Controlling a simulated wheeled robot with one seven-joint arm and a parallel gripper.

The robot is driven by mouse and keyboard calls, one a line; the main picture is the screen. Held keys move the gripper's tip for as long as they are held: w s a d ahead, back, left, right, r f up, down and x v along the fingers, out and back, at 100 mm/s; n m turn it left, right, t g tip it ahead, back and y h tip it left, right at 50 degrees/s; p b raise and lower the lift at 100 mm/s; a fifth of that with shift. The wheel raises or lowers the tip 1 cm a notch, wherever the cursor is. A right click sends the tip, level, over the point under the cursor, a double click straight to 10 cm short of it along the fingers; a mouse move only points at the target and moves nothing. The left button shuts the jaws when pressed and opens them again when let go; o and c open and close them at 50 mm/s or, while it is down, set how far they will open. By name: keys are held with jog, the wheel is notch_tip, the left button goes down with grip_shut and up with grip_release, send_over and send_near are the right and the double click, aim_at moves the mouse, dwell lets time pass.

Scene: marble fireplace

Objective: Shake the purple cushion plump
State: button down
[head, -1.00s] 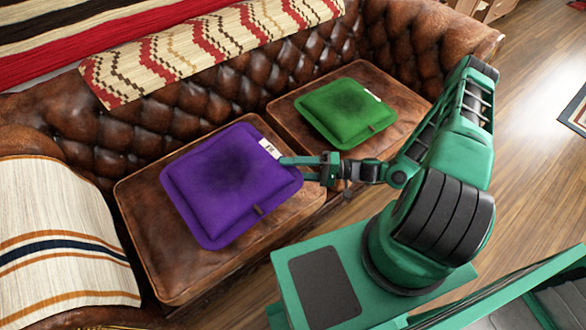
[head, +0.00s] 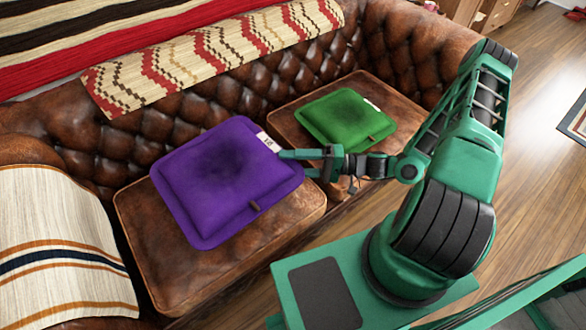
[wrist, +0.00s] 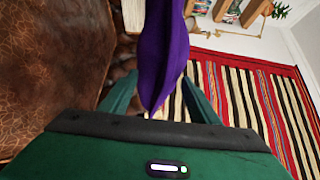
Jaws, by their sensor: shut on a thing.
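The purple cushion (head: 225,185) is square, with a dark patch in its middle, a white label near its right corner and a small brown tab near its front edge. It appears raised above the left brown leather seat (head: 170,275). My gripper (head: 296,164) is shut on its right edge. In the wrist view, the cushion (wrist: 165,50) shows edge-on as a purple strip between my gripper's fingers (wrist: 155,100). The cushion's far side is hidden there.
A green cushion (head: 345,118) lies on the right seat, behind my gripper. The tufted sofa back (head: 210,100) carries a patterned throw (head: 215,55). A striped cloth (head: 60,240) covers the left armrest. Wooden floor (head: 535,100) is open at right.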

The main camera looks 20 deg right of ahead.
notch_tip(320, 180, up, 2)
jog(key=shift+r, duration=0.2)
notch_tip(320, 180, down, 7)
notch_tip(320, 180, up, 7)
jog(key=shift+r, duration=0.1)
notch_tip(320, 180, down, 7)
dwell(1.6)
dwell(0.7)
